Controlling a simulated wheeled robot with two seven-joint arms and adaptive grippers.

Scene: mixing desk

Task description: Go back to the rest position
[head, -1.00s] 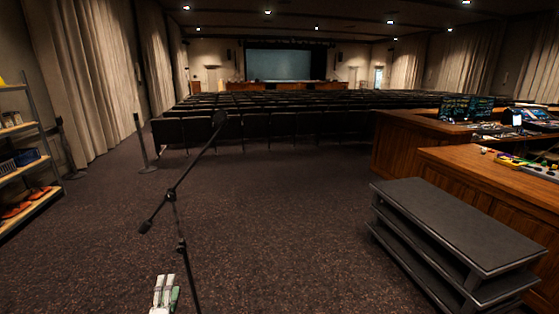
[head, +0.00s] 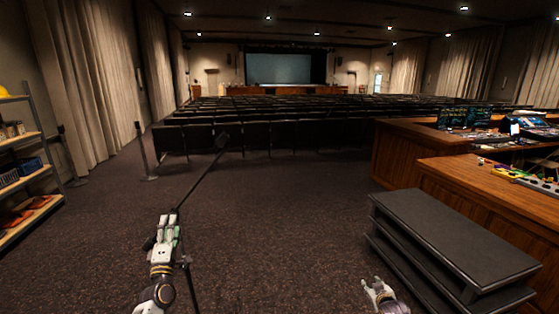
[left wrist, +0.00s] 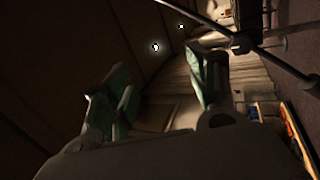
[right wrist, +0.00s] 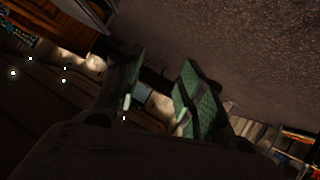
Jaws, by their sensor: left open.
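My left gripper (head: 168,225) points up and away at the lower left of the head view, in front of a microphone stand. Its fingers stand apart and empty in the left wrist view (left wrist: 158,95). My right gripper (head: 374,285) shows low in the head view, left of the dark stepped unit. In the right wrist view (right wrist: 158,92) its green-padded fingers stand apart with nothing between them. Neither gripper holds anything.
The microphone stand (head: 189,285) rises beside my left gripper, and its boom (head: 200,180) slants up right. A dark tiered unit (head: 450,230) stands right, before a wooden desk (head: 490,190). Shelves (head: 22,170) stand far left. Carpet (head: 290,220) between is clear.

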